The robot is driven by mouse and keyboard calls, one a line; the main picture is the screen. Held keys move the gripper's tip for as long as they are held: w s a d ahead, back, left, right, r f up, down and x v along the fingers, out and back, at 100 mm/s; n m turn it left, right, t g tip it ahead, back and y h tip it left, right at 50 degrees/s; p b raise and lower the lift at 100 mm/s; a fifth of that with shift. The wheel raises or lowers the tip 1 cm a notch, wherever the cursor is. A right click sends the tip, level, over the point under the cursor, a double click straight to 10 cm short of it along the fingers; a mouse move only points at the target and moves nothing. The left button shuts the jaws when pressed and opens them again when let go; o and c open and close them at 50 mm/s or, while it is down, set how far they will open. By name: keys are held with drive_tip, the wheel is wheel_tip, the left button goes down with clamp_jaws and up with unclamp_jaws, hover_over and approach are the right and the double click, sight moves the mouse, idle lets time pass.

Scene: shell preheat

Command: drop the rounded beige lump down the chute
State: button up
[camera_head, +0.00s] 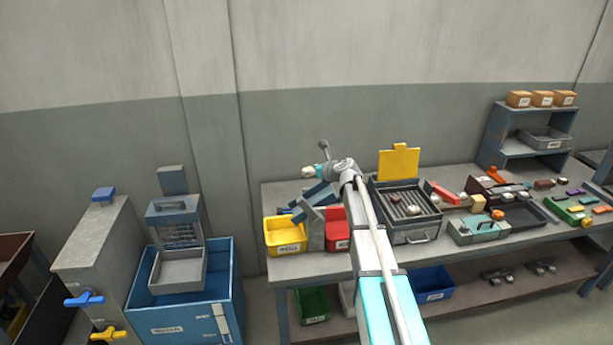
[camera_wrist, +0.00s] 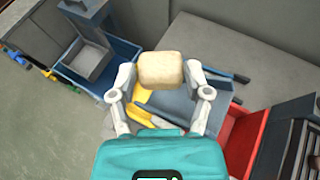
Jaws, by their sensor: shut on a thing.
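The rounded beige lump (camera_wrist: 161,70) is between the two fingertips of my gripper (camera_wrist: 161,76) in the wrist view, and my gripper is shut on it. In the head view the lump (camera_head: 308,172) shows at the left end of my gripper (camera_head: 314,171), held up in the air. A blue-grey sloped chute (camera_head: 318,195) stands on the workbench just below. In the wrist view the chute (camera_wrist: 192,105) lies under the lump and is partly hidden by the lump and my fingers. The lump is apart from the chute in the head view.
A yellow bin (camera_head: 284,236) and a red bin (camera_head: 336,238) flank the chute's foot. A grey tray with a grate and raised yellow flap (camera_head: 399,162) stands to the right. A blue cabinet (camera_head: 210,300) stands left on the floor. Several small parts crowd the bench's right side.

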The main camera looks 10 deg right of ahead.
sight(308, 178)
drive_tip(key=w, duration=0.2)
drive_tip(key=shift+w+a+f+b, duration=0.2)
drive_tip(key=shift+w+a+b, duration=0.15)
drive_tip(key=shift+w, duration=0.05)
drive_tip(key=f+b, duration=0.4)
drive_tip(key=shift+w+a, duration=0.1)
drive_tip(key=shift+w, duration=0.1)
drive_tip(key=shift+f+b, duration=0.6)
drive_tip(key=shift+f, duration=0.05)
wheel_tip(308, 178, down, 6)
drive_tip(key=b, duration=0.6)
drive_tip(key=shift+f, duration=0.25)
drive_tip(key=o, duration=1.2)
drive_tip(key=shift+r, duration=0.2)
